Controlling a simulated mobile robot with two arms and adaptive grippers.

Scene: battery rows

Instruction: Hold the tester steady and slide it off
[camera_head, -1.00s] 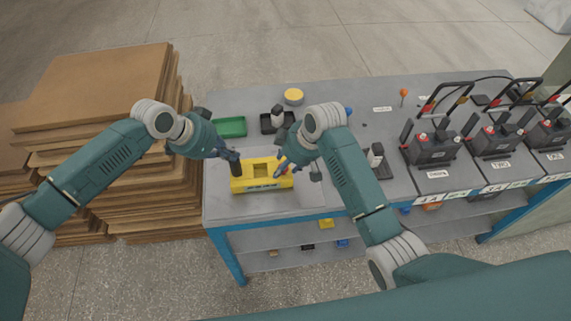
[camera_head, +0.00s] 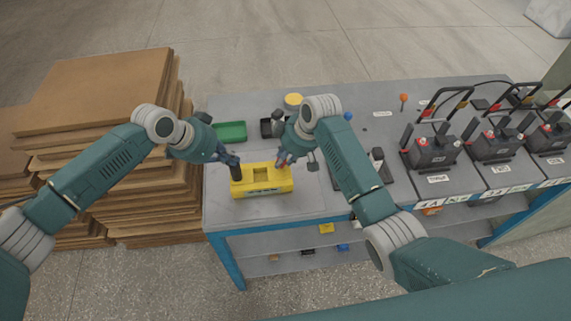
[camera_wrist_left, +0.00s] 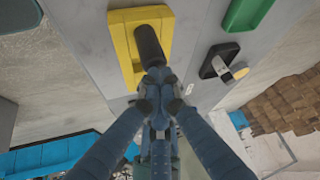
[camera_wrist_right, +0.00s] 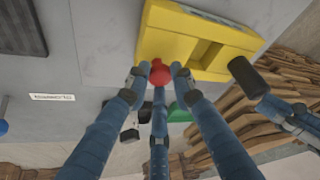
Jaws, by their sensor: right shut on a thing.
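The yellow tester block (camera_head: 284,185) lies on the near left part of the table, with a recess in its middle. A black upright handle (camera_head: 236,174) stands at its left end; it also shows in the left wrist view (camera_wrist_left: 149,45). My left gripper (camera_head: 231,161) has its fingers bunched at the handle's free end. Whether they grip it I cannot tell. My right gripper (camera_head: 284,160) is at the block's right end. In the right wrist view its fingers (camera_wrist_right: 160,70) are shut on a red knob (camera_wrist_right: 160,74) beside the yellow block (camera_wrist_right: 185,40).
A green tray (camera_head: 231,131), a black holder (camera_head: 266,129) and a yellow round lid (camera_head: 293,100) lie behind the block. Several black batteries (camera_head: 433,153) with raised clamps stand at right. Stacked brown boards (camera_head: 95,90) are left of the table.

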